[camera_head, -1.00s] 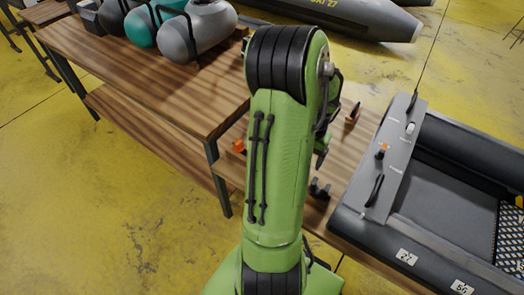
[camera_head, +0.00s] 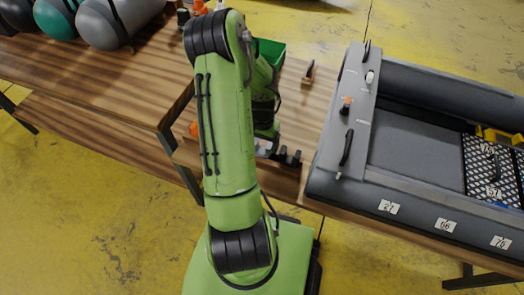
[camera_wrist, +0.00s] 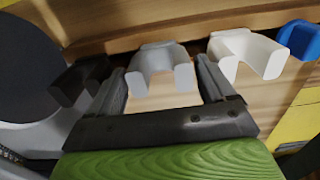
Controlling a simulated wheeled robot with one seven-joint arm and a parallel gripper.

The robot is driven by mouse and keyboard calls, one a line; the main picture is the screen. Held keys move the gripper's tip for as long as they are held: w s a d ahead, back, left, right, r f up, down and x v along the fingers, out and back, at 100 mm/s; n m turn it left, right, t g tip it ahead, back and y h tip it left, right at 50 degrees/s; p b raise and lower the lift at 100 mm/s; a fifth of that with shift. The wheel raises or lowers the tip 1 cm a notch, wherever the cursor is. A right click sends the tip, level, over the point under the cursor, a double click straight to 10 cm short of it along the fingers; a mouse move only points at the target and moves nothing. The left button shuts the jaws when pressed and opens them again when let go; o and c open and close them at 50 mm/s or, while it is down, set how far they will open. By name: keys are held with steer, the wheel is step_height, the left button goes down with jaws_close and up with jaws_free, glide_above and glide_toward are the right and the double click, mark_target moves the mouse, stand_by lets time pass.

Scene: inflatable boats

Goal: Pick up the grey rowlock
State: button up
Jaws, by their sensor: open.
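The grey rowlock (camera_wrist: 160,56), a U-shaped piece, stands near the middle of the wrist view with its two prongs toward me. My gripper (camera_wrist: 161,70) is open, with one finger on each side of the rowlock in the picture. I cannot tell whether the fingers touch it or how deep they reach. A black rowlock (camera_wrist: 80,78) is just left of the left finger. A white rowlock (camera_wrist: 246,50) is just right of the right finger. In the head view my arm hides the grey rowlock and most of the gripper.
A blue piece (camera_wrist: 299,39) lies farther right in the wrist view. In the head view, a grey inflatable boat (camera_head: 420,150) fills the bench to the right. A green bin (camera_head: 270,50) stands behind my arm. Grey and teal cylinders (camera_head: 110,20) lie at upper left.

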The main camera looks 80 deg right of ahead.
mark_target(262, 151)
step_height(262, 151, down, 3)
steer(key=shift+r+b, duration=0.1)
steer(key=shift+b, duration=0.2)
steer(key=shift+c, duration=0.2)
steer(key=shift+r, duration=0.1)
steer(key=c, duration=0.7)
step_height(262, 151, up, 11)
steer(key=p, duration=0.4)
steer(key=shift+r, duration=0.1)
steer(key=shift+c, duration=0.2)
